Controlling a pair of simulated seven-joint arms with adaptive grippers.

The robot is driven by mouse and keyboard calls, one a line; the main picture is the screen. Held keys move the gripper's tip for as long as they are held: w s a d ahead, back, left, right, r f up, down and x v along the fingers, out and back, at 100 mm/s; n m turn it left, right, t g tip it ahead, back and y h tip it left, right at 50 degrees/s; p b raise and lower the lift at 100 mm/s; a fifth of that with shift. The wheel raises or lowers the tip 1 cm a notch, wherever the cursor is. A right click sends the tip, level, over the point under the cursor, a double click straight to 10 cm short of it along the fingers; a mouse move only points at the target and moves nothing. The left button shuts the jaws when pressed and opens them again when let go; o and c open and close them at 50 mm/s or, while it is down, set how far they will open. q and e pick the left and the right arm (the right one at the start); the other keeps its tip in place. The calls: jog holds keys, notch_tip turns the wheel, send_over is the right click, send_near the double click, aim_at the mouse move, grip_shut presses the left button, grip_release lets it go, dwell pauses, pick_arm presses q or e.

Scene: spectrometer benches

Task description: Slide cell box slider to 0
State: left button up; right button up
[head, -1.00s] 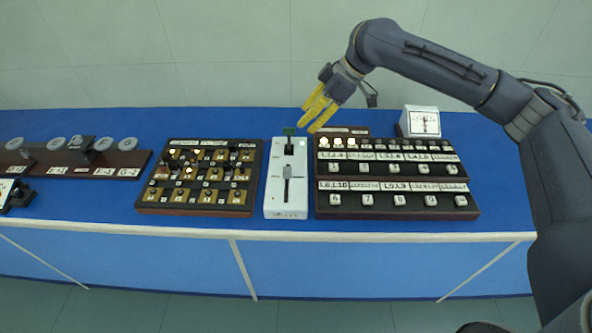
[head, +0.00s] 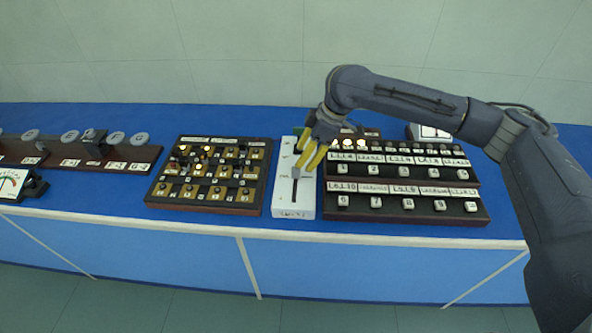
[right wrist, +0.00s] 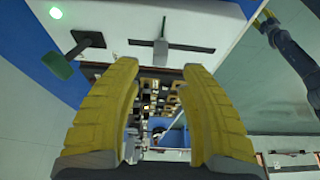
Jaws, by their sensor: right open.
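The white cell box (head: 308,205) stands on the blue bench between two dark panels. Its grey slider handle (head: 296,173) sits about midway along the dark slot, close to my right gripper's fingertips. My right gripper (head: 304,166) is over the box, with its yellow fingers open and pointing down. In the right wrist view the open fingers (right wrist: 160,72) are apart, and the grey slider handle (right wrist: 160,48) shows beyond the gap between their tips. I cannot tell whether they touch. A green-topped lever (right wrist: 57,66) stands on the box. A yellow fingertip (right wrist: 265,20), probably of my left gripper, is barely visible.
A panel with several lit lamps and brass plates (head: 212,178) stands close on the left. A panel of labelled buttons (head: 405,185) stands close on the right. A white dial meter (head: 430,132) is behind it. Round discs on a dark base (head: 75,150) are further left.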

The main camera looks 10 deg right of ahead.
aim_at(297, 169)
jog(key=shift+x, duration=3.45)
grip_shut()
